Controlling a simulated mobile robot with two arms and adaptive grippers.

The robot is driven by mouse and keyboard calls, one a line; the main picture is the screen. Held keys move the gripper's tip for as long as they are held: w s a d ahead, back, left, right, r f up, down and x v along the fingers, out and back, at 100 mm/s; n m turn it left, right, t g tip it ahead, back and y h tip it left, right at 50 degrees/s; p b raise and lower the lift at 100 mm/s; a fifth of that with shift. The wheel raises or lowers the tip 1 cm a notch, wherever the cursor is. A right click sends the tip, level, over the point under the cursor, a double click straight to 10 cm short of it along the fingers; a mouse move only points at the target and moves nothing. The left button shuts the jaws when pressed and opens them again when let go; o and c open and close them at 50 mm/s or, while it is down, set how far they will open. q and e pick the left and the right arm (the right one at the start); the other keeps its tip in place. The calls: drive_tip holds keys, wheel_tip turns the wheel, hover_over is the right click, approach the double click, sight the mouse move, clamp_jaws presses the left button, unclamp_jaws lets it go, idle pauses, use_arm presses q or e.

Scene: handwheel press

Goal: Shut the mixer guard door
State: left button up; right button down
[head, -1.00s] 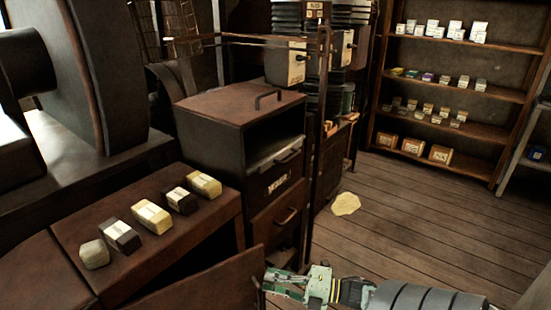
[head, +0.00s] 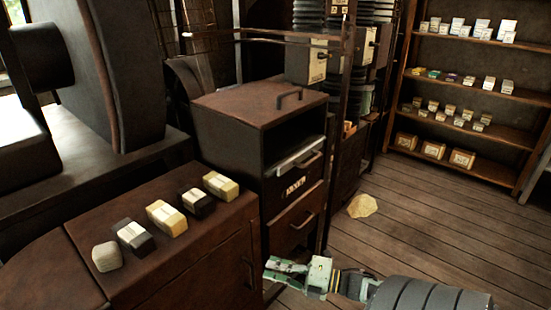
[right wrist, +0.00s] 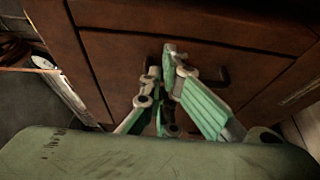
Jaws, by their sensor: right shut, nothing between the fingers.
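The guard door (head: 215,275) is a dark brown panel on the front of the low cabinet in the head view. It looks flush or nearly flush with the cabinet face, and its dark handle (head: 249,272) is near its right edge. My right gripper (head: 268,269) is beside that edge, shut and empty, its green fingers pointing left. In the right wrist view, my right gripper (right wrist: 162,68) is in front of a brown panel with a dark handle (right wrist: 218,75) close by. I cannot tell whether the fingertips touch it. My left gripper is out of view.
Several wrapped blocks (head: 165,217) lie on the low cabinet top (head: 85,225). A drawer cabinet (head: 245,105) stands behind it, with an upright post close by. The wooden floor (head: 440,220) at right is open apart from a pale patch (head: 362,206). Shelves (head: 480,90) stand at the back.

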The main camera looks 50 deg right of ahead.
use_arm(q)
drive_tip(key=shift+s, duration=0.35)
use_arm(e)
drive_tip(key=v, duration=1.2)
drive_tip(key=s+a+f+m+g+h+p, duration=0.1)
drive_tip(key=s+a+f+m+g+h, duration=0.2)
drive_tip(key=f, duration=0.5)
drive_tip(key=s+f+m+g+h, duration=0.1)
drive_tip(key=s+f+m+h, duration=0.1)
drive_tip(key=f+m, duration=0.55)
drive_tip(key=s+a+f+m+g+h+p, duration=0.1)
drive_tip(key=s+a+f+m+g+h, duration=0.15)
drive_tip(key=f, duration=0.75)
use_arm(q)
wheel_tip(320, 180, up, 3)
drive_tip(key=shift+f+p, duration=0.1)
drive_tip(key=shift+p, duration=0.3)
use_arm(e)
drive_tip(key=s+a+f+m+g, duration=0.3)
drive_tip(key=s+a+f, duration=0.4)
drive_tip(key=a, duration=0.3)
drive_tip(key=s+a+f+m+g, duration=0.4)
drive_tip(key=s+a+f+g, duration=0.2)
drive_tip(key=a, duration=0.5)
drive_tip(key=shift+s+a+f, duration=0.25)
drive_tip(key=shift+s+f, duration=0.55)
drive_tip(key=shift+s, duration=0.4)
